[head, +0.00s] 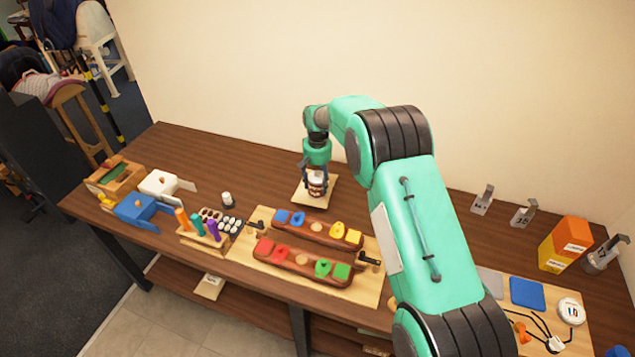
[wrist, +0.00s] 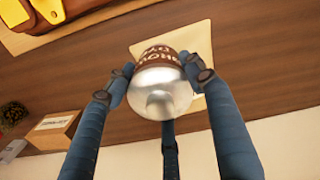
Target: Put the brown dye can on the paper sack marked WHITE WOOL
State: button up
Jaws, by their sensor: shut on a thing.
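The brown dye can (head: 316,183) has a brown band with white lettering and a silver lid. It also shows in the wrist view (wrist: 163,85), where the lettering is only partly readable. My gripper (head: 315,174) is shut on the can, with its blue fingers around it. The can is over a pale tan square sheet (head: 304,199), seen behind it in the wrist view (wrist: 200,42). I cannot tell whether the can touches the sheet. No WHITE WOOL lettering is readable. A small tan packet (head: 208,287) with a label lies on the lower shelf.
Two wooden bars with coloured pieces (head: 300,262) lie on a pale board in front. A blue box (head: 136,207), a white box (head: 159,184) and a tool rack (head: 203,234) stand left. An orange box (head: 565,243) stands right. The table behind and left of the sheet is clear.

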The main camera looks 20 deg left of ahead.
jog(key=o, duration=1.5)
jog(key=shift+f, duration=0.1)
notch_tip(320, 180, up, 12)
jog(key=shift+r, duration=0.15)
jog(key=shift+d, duration=0.1)
